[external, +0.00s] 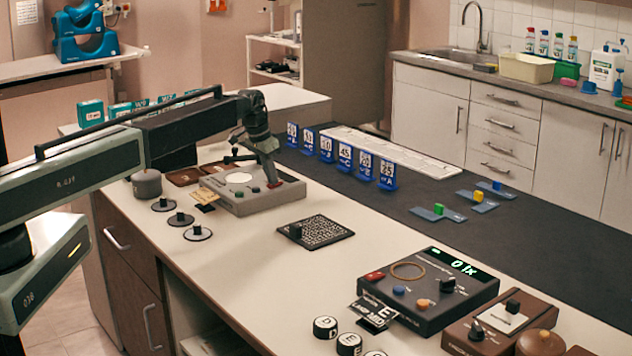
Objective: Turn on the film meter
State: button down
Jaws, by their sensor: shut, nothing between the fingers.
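A grey box-shaped device (240,205) with a round pale plate, a green button and a red part sits on the pale counter. No readable label shows which device is the film meter. My gripper (272,182) is shut and empty, pointing down at the right side of this grey device, with its tips at or just over the red part. I cannot tell whether they touch. A dark device (425,315) with a lit "0 lx" display, a red switch and knobs stands at the lower right. A brown device (515,325) stands beside it.
A patterned black square (315,232) lies between the devices. Small dark discs (180,218) and a grey pot (146,183) stand left of the grey device. Blue number cards (345,158) stand behind it on a dark mat (425,180). Lettered black cylinders (325,326) stand in front.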

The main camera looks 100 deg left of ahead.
jog(key=shift+s, duration=0.15)
jog(key=shift+r+p, duration=0.25)
jog(key=shift+p, duration=0.2)
jog(key=p+v, duration=1.2)
jog(key=v, duration=0.1)
jog(key=shift+d+p, duration=0.15)
jog(key=shift+p, duration=0.2)
jog(key=shift+r, duration=0.15)
jog(key=shift+t+y, duration=0.3)
jog(key=b+x, duration=1.3)
jog(key=x, duration=0.1)
jog(key=shift+a+b, duration=0.3)
jog(key=shift+b, duration=0.05)
jog(key=shift+w+r, duration=0.1)
jog(key=shift+w, duration=0.1)
